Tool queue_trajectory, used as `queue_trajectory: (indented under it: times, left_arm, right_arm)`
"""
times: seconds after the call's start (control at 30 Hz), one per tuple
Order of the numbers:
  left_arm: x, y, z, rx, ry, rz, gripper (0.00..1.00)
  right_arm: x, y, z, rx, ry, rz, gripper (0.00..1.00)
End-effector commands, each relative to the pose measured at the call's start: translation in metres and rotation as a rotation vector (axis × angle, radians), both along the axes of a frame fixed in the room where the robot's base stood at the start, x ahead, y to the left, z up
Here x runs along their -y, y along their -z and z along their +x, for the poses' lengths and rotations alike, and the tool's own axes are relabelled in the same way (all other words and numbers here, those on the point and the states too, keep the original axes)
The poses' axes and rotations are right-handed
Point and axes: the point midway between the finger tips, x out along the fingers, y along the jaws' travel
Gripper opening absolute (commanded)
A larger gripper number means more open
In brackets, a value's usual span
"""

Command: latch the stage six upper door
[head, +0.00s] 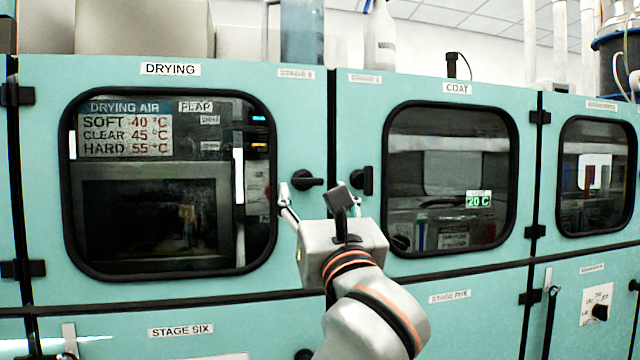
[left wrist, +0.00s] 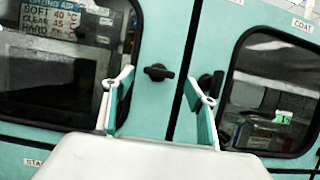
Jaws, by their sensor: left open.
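The stage six upper door (head: 100,290) is a teal panel labelled DRYING with a large black-framed window, and it looks flush with the cabinet front. Its black latch handle (head: 308,181) lies horizontal at the door's right edge. My left gripper (head: 321,196) is open in front of this edge, its two fingers spread to either side of the latch. In the left wrist view the latch (left wrist: 158,72) shows between and beyond the open fingers (left wrist: 160,92), with nothing held. I cannot tell any contact. My right gripper is not in view.
The COAT door (head: 350,110) to the right has its own latch (head: 363,181), standing vertical close to my right finger. Black hinges (head: 18,94) sit at the drying door's left edge. Lower doors are below. A bottle (head: 380,40) and boxes stand on top.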

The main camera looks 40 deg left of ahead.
Motion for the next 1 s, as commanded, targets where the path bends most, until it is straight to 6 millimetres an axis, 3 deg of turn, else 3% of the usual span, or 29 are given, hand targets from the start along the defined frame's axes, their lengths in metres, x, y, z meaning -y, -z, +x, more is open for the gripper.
queue_trajectory:
  times: [0.3, 0.73, 0.77, 0.9, 1.0]
  left_arm:
    - [-0.034, -0.017, 0.028, -0.001, -0.005, 0.004, 0.57]
    - [-0.043, -0.023, 0.036, -0.001, -0.003, 0.001, 0.57]
    - [-0.043, -0.023, 0.036, -0.001, -0.003, 0.001, 0.54]
    - [-0.043, -0.022, 0.036, -0.001, -0.003, 0.001, 0.18]
    - [-0.043, -0.022, 0.036, -0.001, -0.003, 0.001, 0.18]
  right_arm:
    - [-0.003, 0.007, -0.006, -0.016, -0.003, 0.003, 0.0]
    - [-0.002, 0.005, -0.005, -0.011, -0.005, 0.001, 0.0]
    - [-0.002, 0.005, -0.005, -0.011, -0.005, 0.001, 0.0]
    - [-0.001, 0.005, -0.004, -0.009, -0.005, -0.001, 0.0]
    - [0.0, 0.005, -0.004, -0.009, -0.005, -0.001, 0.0]
